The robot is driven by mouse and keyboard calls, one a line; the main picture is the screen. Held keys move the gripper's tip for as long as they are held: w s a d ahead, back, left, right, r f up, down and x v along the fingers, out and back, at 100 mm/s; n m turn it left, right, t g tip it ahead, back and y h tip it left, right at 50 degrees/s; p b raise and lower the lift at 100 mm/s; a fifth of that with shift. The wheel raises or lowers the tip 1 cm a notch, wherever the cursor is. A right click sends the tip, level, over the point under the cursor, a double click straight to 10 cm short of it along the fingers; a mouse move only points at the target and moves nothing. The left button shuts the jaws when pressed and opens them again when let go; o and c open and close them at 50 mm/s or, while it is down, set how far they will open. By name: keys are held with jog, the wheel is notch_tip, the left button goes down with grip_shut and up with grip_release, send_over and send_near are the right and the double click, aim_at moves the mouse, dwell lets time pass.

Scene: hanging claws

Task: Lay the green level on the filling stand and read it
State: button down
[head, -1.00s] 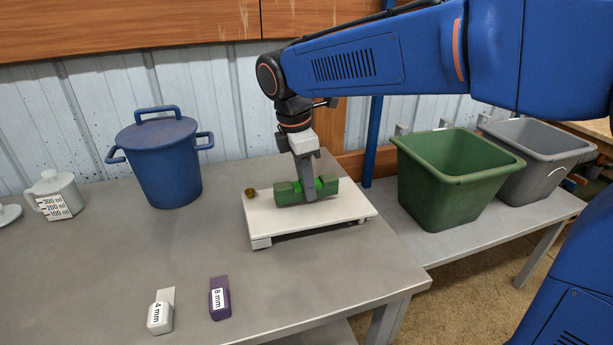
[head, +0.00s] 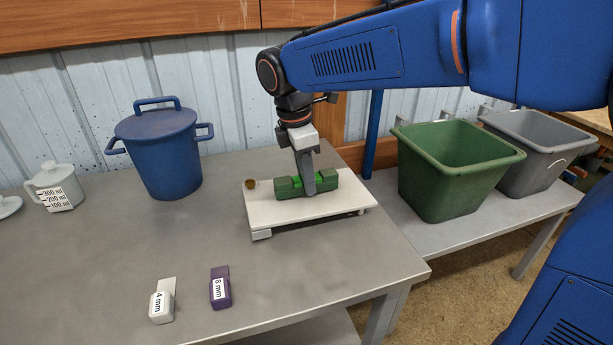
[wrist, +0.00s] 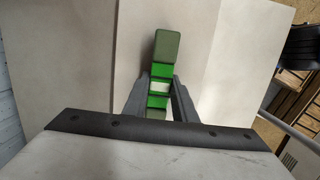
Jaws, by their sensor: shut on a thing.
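The green level (head: 324,185) is a dark green bar with bright green parts at its middle. It is at the white filling stand (head: 310,207), over the stand's top near the back edge; I cannot tell whether it touches the top. My gripper (head: 309,192) points down and is shut on the level's middle. In the wrist view the level (wrist: 167,47) runs up the picture between the two fingers of my gripper (wrist: 159,92). A pale window shows at its middle, but no bubble can be made out. The stand's pale top (wrist: 230,40) lies beneath it.
A small brown knob (head: 250,184) is at the stand's back left corner. Two wedges, marked 4 mm (head: 162,305) and 8 mm (head: 220,290), lie at the front. A blue pot (head: 160,160) and a white measuring jug (head: 54,190) stand left. Green (head: 440,185) and grey (head: 535,165) bins stand right.

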jog(key=shift+f, duration=0.2)
jog(key=c, duration=1.4)
grip_release()
